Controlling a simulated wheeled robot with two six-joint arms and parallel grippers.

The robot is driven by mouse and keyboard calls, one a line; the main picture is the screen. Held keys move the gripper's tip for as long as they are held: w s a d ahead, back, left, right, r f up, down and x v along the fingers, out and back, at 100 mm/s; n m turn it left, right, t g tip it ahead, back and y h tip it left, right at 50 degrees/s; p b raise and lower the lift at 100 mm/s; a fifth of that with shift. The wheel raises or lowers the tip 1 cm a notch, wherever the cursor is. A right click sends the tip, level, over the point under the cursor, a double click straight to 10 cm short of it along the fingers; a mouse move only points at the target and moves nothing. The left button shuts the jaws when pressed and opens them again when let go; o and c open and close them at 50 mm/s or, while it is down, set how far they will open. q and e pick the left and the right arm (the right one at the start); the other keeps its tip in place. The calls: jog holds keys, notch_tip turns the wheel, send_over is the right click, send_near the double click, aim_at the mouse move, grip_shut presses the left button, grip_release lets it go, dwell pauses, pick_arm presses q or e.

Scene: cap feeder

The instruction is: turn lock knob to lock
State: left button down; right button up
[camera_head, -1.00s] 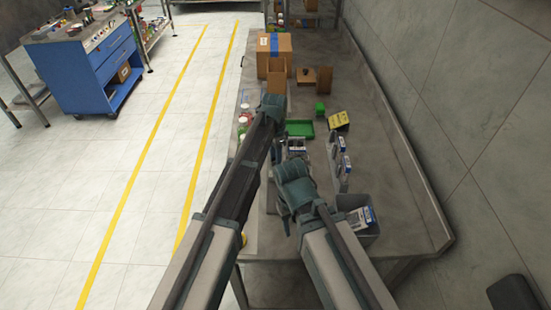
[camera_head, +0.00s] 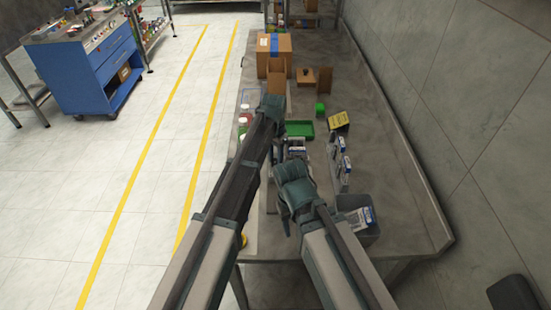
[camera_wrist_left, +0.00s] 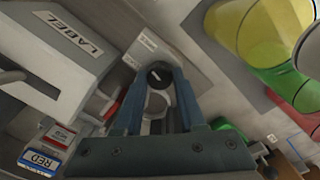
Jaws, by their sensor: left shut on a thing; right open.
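The lock knob (camera_wrist_left: 159,72) is a small round black knob with a white line across its face, next to a small printed plate (camera_wrist_left: 152,47) in the left wrist view. My left gripper (camera_wrist_left: 160,78) is shut on it, with one finger at each side. In the head view my left gripper (camera_head: 271,107) hides the knob. My right gripper (camera_head: 291,172) is open and apart from it, lower and to the right over the bench. Its fingertips are hard to make out.
A grey housing marked LABEL (camera_wrist_left: 75,38) is left of the knob. On the bench are a green tray (camera_head: 300,129), cardboard boxes (camera_head: 275,48) and a grey bin (camera_head: 368,234).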

pick_arm(q)
jog(key=shift+n, duration=1)
jog(key=c, duration=0.5)
grip_release()
